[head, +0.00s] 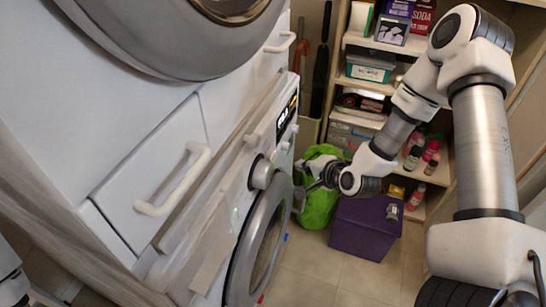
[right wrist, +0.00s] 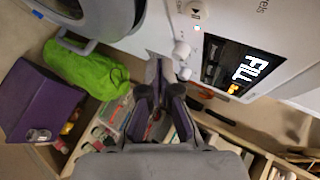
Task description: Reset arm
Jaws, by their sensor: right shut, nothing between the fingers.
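My right arm reaches in from the right in the head view, and its gripper (head: 308,178) is beside the front of the lower washing machine (head: 222,215), near its control knob. In the right wrist view the right gripper (right wrist: 158,85) has its fingers together with nothing between them. It is close to the machine's panel with the lit display (right wrist: 238,68). I cannot tell whether the gripper touches the machine. My left gripper is not in view; only a white part of what seems to be my left arm shows at the lower left edge of the head view.
A green cloth-like item (head: 318,205) and a purple box (head: 366,227) stand on the floor beyond the gripper. Behind them is a shelf with bottles and boxes (head: 370,65). A second machine (head: 110,100) sits above the lower one. Tiled floor (head: 345,275) is clear in front.

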